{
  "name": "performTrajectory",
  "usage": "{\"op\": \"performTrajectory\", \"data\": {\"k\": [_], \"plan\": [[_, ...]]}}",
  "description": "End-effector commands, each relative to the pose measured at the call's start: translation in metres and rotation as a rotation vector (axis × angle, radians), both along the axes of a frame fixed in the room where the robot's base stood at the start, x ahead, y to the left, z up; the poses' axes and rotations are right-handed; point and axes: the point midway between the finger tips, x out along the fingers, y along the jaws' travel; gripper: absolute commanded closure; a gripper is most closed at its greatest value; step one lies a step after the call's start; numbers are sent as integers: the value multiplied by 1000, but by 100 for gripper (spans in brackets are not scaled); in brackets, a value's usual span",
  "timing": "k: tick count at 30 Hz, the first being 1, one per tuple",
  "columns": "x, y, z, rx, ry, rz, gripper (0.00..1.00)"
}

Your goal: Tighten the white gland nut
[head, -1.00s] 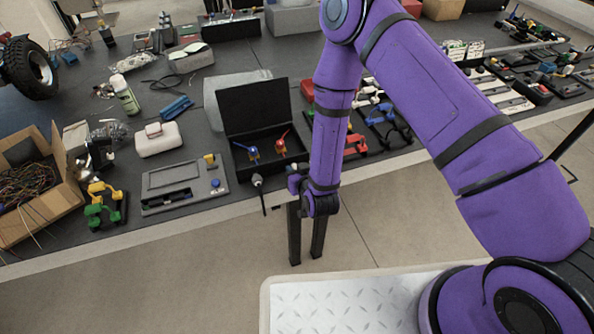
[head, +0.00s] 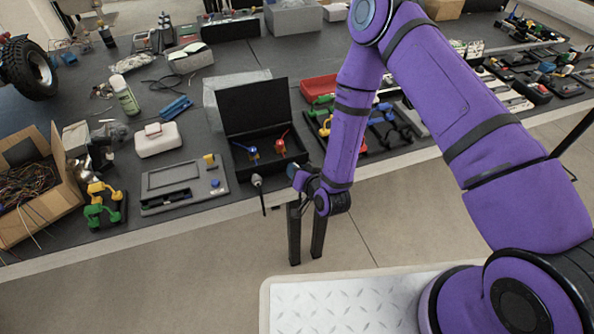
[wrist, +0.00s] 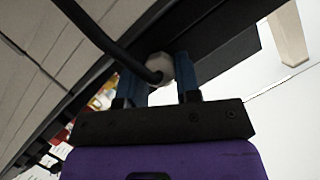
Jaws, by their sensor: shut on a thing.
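The white gland nut (wrist: 160,66) shows in the wrist view between the two blue fingers of my gripper (wrist: 161,82), with a black cable (wrist: 118,48) running out of it to the upper left. My gripper is shut on the nut. In the head view, a gland with a hanging cable (head: 263,200) sits at the front of the open black box (head: 248,172). My gripper (head: 297,174) is just right of it at the table edge; its fingertips are hard to make out there.
The box holds a blue-handled and a red-handled part. A grey tray (head: 160,202) and a green and yellow part (head: 102,205) lie to the left. A red tray (head: 318,90) and coloured parts lie behind my arm. Floor is open in front of the table.

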Motion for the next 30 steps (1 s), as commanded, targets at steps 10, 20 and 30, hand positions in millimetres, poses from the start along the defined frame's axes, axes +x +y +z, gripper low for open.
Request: {"op": "performTrajectory", "data": {"k": [10,20,30], "plan": [[1,-3,-2,319,92,-5,93],[1,-4,-4,587,169,-5,93],[1,-4,-4,752,216,-2,93]]}}
